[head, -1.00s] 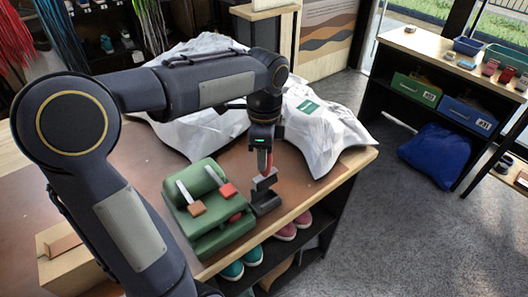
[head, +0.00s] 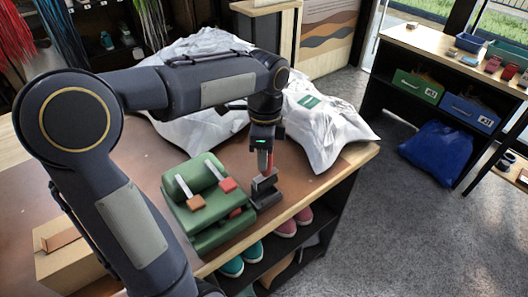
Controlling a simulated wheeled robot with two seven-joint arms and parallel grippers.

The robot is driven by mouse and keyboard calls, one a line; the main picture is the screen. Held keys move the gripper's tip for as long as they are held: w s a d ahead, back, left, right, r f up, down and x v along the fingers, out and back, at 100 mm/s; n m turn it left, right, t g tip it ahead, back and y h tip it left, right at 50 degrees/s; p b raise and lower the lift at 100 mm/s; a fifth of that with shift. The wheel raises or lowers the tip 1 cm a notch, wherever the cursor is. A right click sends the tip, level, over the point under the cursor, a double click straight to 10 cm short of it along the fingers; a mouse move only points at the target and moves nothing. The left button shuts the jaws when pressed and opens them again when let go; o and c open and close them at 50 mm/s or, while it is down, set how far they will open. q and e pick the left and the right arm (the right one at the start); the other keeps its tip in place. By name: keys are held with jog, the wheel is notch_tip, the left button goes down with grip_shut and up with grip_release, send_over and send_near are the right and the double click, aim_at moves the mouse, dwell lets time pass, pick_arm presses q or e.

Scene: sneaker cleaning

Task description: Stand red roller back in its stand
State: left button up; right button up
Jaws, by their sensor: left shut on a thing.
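My left gripper (head: 264,158) points down above the right edge of the table. It is shut on the red roller (head: 264,164), of which a narrow red strip shows between the fingers. A dark grey piece (head: 264,181) shows just below the red strip. The dark stand (head: 266,198) is on the table directly under it, right of the green case. The grey piece and the stand overlap in this view, and I cannot tell whether they touch or how deep the roller is in the stand. My right gripper is not in view.
A green case (head: 212,235) with an orange-tipped and a red-tipped tool lies close on the left. White bags (head: 318,128) lie behind the gripper. The table edge (head: 300,207) is close on the right, above shelved shoes (head: 287,228). A cardboard box (head: 62,262) is at lower left.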

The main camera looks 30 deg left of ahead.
pick_arm(q)
jog(key=shift+f+b, duration=0.65)
jog(key=shift+f, duration=0.4)
jog(key=shift+f, duration=0.4)
jog(key=shift+f+b, duration=1.05)
jog(key=shift+f, duration=0.1)
jog(key=shift+f, duration=0.2)
jog(key=shift+f, duration=0.3)
jog(key=shift+w+a, duration=0.15)
jog(key=shift+a, duration=0.15)
dwell(0.4)
jog(key=o, duration=1.1)
jog(key=shift+o, duration=0.2)
notch_tip(320, 180, up, 8)
jog(key=shift+w+f, duration=0.1)
